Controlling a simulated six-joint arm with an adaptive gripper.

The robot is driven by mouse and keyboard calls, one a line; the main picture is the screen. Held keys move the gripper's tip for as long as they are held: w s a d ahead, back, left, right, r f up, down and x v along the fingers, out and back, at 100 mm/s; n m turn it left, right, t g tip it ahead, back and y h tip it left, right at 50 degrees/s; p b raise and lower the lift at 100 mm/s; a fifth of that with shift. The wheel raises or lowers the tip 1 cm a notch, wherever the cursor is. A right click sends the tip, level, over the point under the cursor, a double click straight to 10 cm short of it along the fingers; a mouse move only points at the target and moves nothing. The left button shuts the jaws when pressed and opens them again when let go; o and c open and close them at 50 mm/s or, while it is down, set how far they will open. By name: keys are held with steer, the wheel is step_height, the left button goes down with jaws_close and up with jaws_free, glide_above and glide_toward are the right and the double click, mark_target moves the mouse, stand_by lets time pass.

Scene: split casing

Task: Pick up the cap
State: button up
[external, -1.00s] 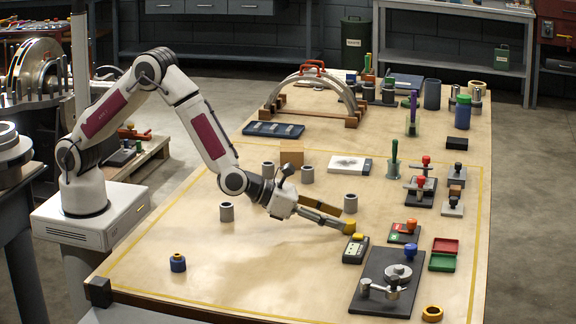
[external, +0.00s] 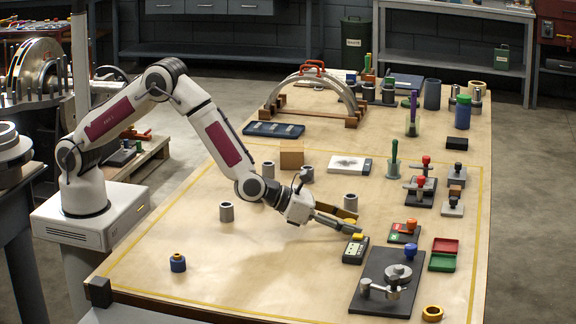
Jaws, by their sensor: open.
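A small yellow round piece (external: 349,222), which looks like the cap, shows at the fingers of my gripper (external: 357,223). Its lower part is hidden behind the near finger. My gripper is open and tilted down to the right, low over the middle of the bench. I cannot tell whether the fingers touch the yellow piece.
A dark box with a yellow top (external: 355,249) sits just below the fingertips. A black plate with metal fittings (external: 368,296) lies nearer the front. A metal arch (external: 318,88) stands at the back. The front left bench is mostly clear.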

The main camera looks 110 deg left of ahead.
mark_target(349, 221)
steer(key=c, duration=0.8)
steer(key=shift+r, duration=0.1)
steer(key=shift+r, duration=4.9)
